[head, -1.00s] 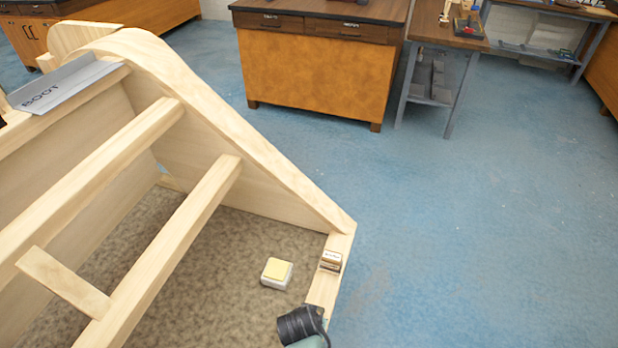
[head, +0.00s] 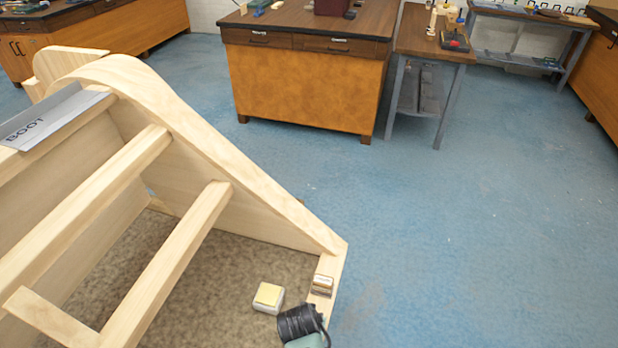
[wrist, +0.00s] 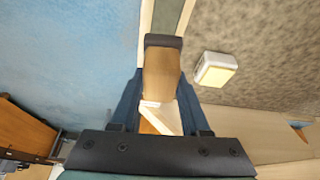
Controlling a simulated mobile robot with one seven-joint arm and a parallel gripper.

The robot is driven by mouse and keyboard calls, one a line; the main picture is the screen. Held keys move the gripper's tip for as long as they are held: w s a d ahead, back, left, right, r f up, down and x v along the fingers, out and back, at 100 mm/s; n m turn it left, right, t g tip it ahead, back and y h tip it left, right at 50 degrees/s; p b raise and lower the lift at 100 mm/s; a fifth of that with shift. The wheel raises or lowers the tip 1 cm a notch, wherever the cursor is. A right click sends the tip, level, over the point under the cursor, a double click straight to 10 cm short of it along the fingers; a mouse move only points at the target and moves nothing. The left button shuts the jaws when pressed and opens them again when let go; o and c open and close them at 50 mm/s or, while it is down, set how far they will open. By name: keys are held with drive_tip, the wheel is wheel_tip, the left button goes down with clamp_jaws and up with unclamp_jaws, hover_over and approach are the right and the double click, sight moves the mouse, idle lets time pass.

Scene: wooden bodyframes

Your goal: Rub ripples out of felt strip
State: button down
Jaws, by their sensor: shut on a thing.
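In the wrist view my gripper (wrist: 161,77) has its blue fingers on either side of a tan block (wrist: 160,70) with a dark far end, shut on it. A dark grey strip (wrist: 168,15), which looks like the felt, runs along the rail beyond the block. Ripples cannot be made out. In the head view a small tan block with a pale label (head: 322,284) sits on the frame's right rail (head: 337,262). I cannot tell for sure that it is the held block. The fingers do not show there; a black ribbed part of mine is close below it.
A white block with a yellow top (head: 268,296) lies on the brown speckled panel (head: 210,270) inside the wooden frame. It also shows in the wrist view (wrist: 215,69). A grey "BOOT" plate (head: 50,118) lies at upper left. Blue floor is open right of the frame, with benches (head: 305,85) behind.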

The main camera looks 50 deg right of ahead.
drive_tip(key=shift+r+p, duration=1.15)
drive_tip(key=shift+r, duration=0.65)
drive_tip(key=shift+d, duration=0.1)
